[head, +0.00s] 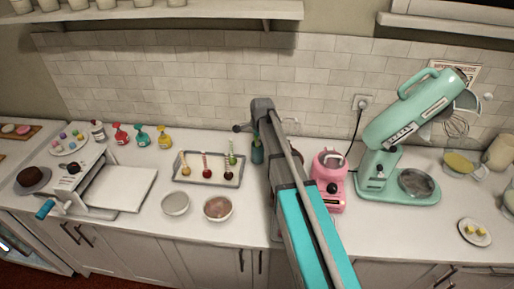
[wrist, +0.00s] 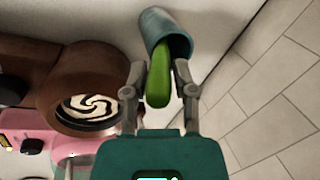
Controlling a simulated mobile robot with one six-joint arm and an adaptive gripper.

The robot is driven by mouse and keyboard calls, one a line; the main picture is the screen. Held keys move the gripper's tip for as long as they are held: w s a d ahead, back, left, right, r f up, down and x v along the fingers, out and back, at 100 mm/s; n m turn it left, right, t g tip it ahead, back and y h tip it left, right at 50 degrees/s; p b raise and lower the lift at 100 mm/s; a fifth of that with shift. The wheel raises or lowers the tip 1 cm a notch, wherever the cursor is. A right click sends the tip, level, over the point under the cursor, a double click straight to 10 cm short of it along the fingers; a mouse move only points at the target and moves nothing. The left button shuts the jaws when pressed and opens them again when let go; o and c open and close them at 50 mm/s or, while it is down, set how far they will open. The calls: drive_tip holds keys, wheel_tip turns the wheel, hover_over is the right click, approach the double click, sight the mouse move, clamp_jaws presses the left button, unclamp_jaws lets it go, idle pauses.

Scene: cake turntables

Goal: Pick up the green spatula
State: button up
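The green spatula (wrist: 158,82) stands in a blue-teal cup (wrist: 166,34) and its rounded green end sticks out toward me in the wrist view. My gripper (wrist: 160,72) is open, with one finger on each side of the spatula and a small gap showing on both sides. In the head view the cup (head: 257,155) stands on the counter near the wall, left of my arm, with a bit of green (head: 256,136) above its rim. My gripper cannot be made out in the head view.
A pink machine (head: 330,180) stands close to the right of the cup; a brown vessel with a cream swirl (wrist: 90,108) shows beside my gripper. A mint stand mixer (head: 400,170) stands further right. The tiled wall (wrist: 275,110) is close by.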

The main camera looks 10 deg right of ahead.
clamp_jaws()
drive_tip(key=shift+r, duration=0.15)
wheel_tip(320, 180, up, 12)
drive_tip(key=p, duration=1.2)
drive_tip(key=s+a, duration=0.2)
drive_tip(key=s, duration=0.6)
drive_tip(key=s+a, duration=0.3)
drive_tip(key=s, duration=0.6)
drive_tip(key=shift+a, duration=0.3)
drive_tip(key=w+d+r+p, duration=0.2)
drive_tip(key=w, duration=0.5)
drive_tip(key=w+d+r+g+p, duration=0.1)
drive_tip(key=w+d+r+p, duration=0.1)
drive_tip(key=w, duration=0.6)
drive_tip(key=shift+d+r+g+y+p, duration=0.3)
drive_tip(key=shift+p, duration=0.35)
drive_tip(key=shift+a, duration=0.1)
